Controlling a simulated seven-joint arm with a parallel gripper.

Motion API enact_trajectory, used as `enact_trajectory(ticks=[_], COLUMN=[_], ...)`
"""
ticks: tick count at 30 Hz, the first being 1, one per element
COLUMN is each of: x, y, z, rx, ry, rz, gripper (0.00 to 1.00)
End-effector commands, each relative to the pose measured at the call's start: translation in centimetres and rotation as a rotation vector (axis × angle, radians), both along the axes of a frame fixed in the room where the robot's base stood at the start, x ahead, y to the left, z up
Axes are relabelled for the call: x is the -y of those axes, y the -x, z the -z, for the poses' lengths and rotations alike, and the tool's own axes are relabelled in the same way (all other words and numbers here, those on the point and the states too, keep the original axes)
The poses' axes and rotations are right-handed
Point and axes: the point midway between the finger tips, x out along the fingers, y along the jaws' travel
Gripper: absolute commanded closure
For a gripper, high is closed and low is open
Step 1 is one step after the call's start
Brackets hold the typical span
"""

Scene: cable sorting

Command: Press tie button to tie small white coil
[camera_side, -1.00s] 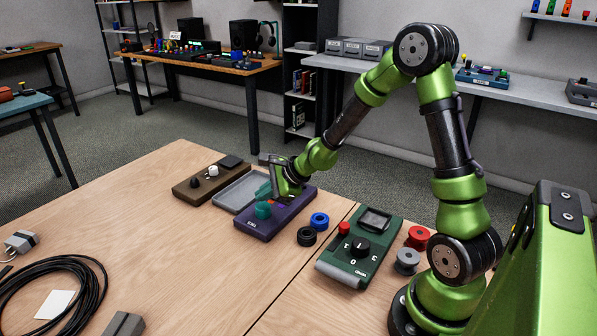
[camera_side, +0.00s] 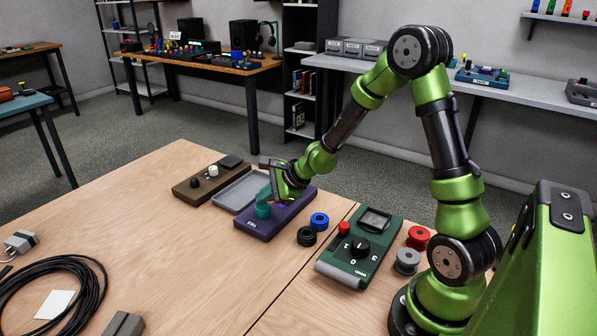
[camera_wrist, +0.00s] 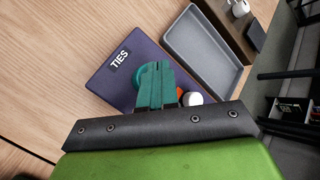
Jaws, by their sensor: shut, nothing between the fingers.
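The purple box (camera_side: 262,229) labelled TIES (camera_wrist: 119,60) sits on the wooden table. A teal round button (camera_side: 263,210) stands on it and shows partly behind my fingers in the wrist view (camera_wrist: 146,76). My gripper (camera_side: 277,198) is shut and empty, low over the box, with its teal fingertips at or just beside the button; contact cannot be told. A small white round piece (camera_wrist: 194,99) and an orange one (camera_wrist: 180,93) show beside the fingers, partly hidden by my gripper. I cannot make out a small white coil for certain.
A grey tray (camera_side: 238,203) and a brown box (camera_side: 186,193) with knobs lie beyond the purple box. Blue (camera_side: 319,219) and black (camera_side: 306,236) spools and a green device (camera_side: 337,266) stand nearer. A large black cable coil (camera_side: 101,297) lies at left. The table between is clear.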

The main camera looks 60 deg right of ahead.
Motion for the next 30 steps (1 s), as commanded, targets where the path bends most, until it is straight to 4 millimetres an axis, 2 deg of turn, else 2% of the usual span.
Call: enact_trajectory(ticks=[30], x=[0.0], y=[0.0], z=[1.2], rx=[-0.002], ry=[-0.003], rz=[-0.001], gripper=[1.00])
